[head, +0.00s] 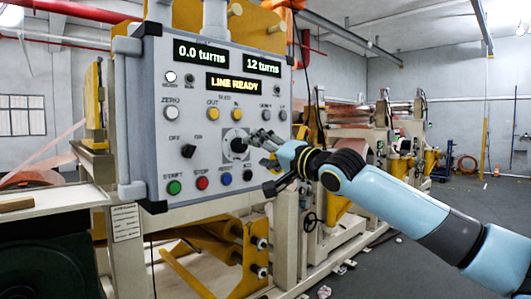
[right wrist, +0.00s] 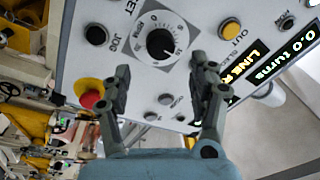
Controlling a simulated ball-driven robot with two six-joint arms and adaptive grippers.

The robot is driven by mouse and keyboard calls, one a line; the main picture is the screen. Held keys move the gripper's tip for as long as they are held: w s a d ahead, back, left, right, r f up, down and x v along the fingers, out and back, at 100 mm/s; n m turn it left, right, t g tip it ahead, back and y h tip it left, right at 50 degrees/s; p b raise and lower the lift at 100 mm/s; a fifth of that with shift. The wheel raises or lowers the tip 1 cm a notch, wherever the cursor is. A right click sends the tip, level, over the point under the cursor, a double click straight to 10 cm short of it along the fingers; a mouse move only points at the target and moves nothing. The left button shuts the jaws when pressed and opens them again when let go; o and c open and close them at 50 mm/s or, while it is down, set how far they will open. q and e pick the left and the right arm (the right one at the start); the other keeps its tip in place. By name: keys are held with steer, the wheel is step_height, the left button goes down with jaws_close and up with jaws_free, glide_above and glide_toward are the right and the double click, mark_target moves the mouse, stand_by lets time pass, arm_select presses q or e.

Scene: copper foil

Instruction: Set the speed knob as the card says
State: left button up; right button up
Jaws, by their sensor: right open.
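The speed knob (head: 238,145) is a round black knob on a pale dial plate, low on the right of the grey control panel (head: 140,85). A white card (head: 126,222) with small unreadable print is on the frame below the panel.
The panel displays read 0.0 turns, 12 turns and LINE READY (head: 233,83). Green (head: 174,187), red (head: 202,183) and blue (head: 226,179) buttons sit below the knob. A red mushroom button (right wrist: 90,93) on yellow is close beside my left-hand finger in the right wrist view.

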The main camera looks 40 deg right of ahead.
steer(key=shift+s+f, duration=0.1)
steer(key=shift+s, duration=0.8)
